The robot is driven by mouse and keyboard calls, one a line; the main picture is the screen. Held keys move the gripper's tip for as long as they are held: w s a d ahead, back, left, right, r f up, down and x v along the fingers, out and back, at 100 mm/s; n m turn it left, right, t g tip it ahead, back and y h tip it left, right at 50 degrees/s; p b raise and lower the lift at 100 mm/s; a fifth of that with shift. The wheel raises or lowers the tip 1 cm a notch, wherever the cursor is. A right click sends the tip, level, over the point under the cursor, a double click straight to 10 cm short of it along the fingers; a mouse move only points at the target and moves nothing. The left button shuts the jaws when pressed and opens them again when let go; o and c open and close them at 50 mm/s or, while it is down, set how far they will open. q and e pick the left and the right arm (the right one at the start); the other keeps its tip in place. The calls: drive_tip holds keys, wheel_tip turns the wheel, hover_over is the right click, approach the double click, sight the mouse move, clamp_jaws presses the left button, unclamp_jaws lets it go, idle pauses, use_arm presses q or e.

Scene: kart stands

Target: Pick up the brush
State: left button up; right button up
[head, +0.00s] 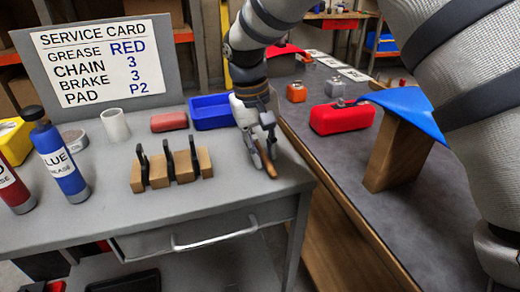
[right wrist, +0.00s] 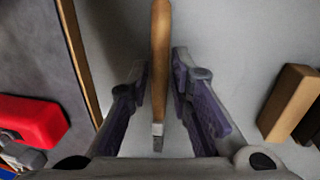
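The brush (right wrist: 160,55) has a long wooden handle and a metal end, seen close in the right wrist view. In the head view its handle (head: 268,166) shows near the right edge of the grey cart top (head: 225,190), partly hidden by my gripper. My right gripper (right wrist: 160,92) is open, with a finger on each side of the brush and a gap to each. In the head view the right gripper (head: 262,150) points down over the brush. I cannot tell its exact height above the cart. My left gripper is not in view.
A wooden block rack (head: 158,171) with black upright pieces stands left of the gripper. A blue tray (head: 211,111) is behind. A blue bottle (head: 60,160) stands at left. The dark bench (head: 370,215) with a red object (head: 340,118) lies right, across a narrow gap.

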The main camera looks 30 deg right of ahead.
clamp_jaws()
drive_tip(key=shift+r, duration=0.15)
